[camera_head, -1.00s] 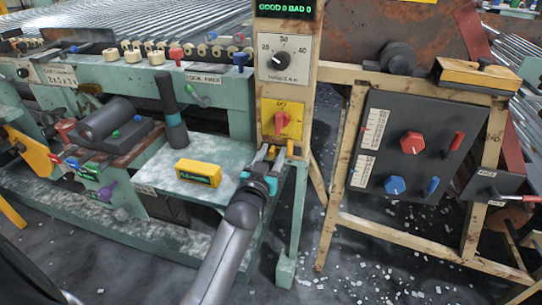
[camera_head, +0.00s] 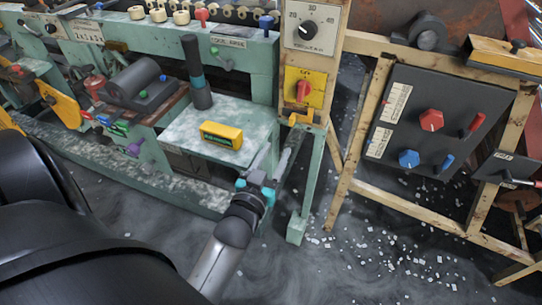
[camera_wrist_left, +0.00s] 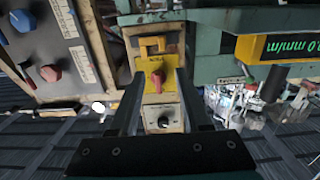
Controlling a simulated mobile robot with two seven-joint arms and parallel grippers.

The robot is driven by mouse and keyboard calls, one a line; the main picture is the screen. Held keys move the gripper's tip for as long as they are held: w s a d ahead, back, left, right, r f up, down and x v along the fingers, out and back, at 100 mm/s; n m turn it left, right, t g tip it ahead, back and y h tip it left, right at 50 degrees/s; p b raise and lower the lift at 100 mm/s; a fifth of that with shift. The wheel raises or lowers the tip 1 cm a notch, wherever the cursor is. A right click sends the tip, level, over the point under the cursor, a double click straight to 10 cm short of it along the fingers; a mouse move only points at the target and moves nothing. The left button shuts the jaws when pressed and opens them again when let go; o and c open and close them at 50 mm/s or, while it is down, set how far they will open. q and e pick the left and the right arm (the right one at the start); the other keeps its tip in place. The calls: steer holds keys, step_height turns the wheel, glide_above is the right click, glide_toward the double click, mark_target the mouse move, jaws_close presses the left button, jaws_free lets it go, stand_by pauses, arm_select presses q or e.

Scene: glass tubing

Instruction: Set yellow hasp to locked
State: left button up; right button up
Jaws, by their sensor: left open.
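The yellow hasp (camera_head: 300,119) sits low on the cream post, just under the yellow plate with the red knob (camera_head: 304,89). Its lock position is too small to tell. In the left wrist view the yellow hasp (camera_wrist_left: 151,46) lies past the fingertips, beside the red knob (camera_wrist_left: 157,77). My left gripper (camera_head: 272,162) is open and empty, below and left of the hasp and apart from it. In the left wrist view my left gripper (camera_wrist_left: 159,76) shows two spread dark fingers with the post between them in the picture. My right gripper is not in view.
A green bench top (camera_head: 180,134) with a yellow display box (camera_head: 221,135) stands left of the post. A dark panel (camera_head: 405,155) with red and blue knobs is on the right. A dial (camera_head: 310,26) is above the plate. Floor in front is open, with scattered pale bits.

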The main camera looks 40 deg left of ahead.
arm_select(q)
steer(key=shift+v, duration=1.2)
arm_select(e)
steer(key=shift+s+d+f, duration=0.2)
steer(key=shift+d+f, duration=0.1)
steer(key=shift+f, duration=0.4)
